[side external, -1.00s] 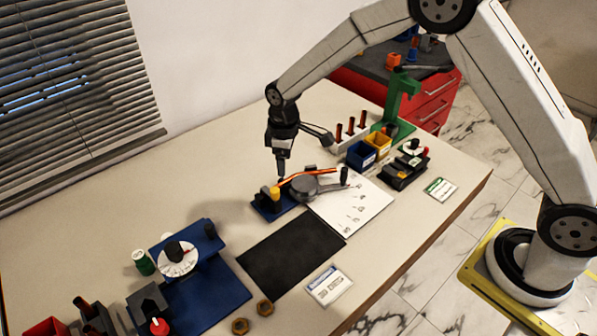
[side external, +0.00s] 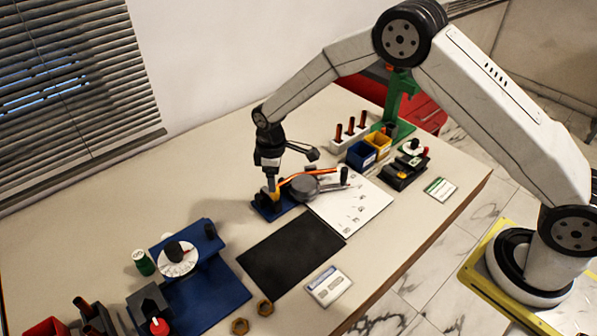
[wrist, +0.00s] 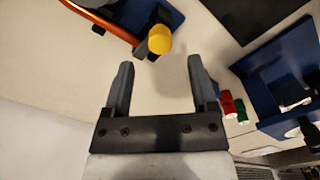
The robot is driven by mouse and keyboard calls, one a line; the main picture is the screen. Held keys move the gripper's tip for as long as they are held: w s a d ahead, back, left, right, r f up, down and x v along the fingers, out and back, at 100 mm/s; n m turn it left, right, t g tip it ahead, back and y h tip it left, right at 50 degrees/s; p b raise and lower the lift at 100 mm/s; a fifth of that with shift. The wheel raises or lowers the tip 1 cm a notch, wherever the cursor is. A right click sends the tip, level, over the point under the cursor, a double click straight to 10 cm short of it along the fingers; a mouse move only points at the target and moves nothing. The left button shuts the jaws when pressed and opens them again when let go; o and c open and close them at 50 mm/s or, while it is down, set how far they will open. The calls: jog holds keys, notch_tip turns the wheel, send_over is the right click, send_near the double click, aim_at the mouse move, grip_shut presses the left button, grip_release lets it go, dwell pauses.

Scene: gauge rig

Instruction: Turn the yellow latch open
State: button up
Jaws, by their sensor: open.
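The yellow latch knob (side external: 275,195) sits on a small blue base (side external: 268,210), beside a grey round gauge with an orange tube. In the side view my gripper (side external: 271,185) is right above the knob and partly hides it. In the wrist view the yellow knob (wrist: 160,40) lies just beyond the fingertips, roughly midway between them. My gripper (wrist: 160,63) is open and nothing is between its fingers.
The grey gauge (side external: 304,188) and orange tube (side external: 298,177) stand close to the right of the latch. A white sheet (side external: 352,205) and black mat (side external: 290,251) lie nearby. A blue fixture with a white dial (side external: 178,260) is at front left. The table left of the latch is clear.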

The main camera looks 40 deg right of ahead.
jog(key=shift+f, duration=2.15)
grip_shut()
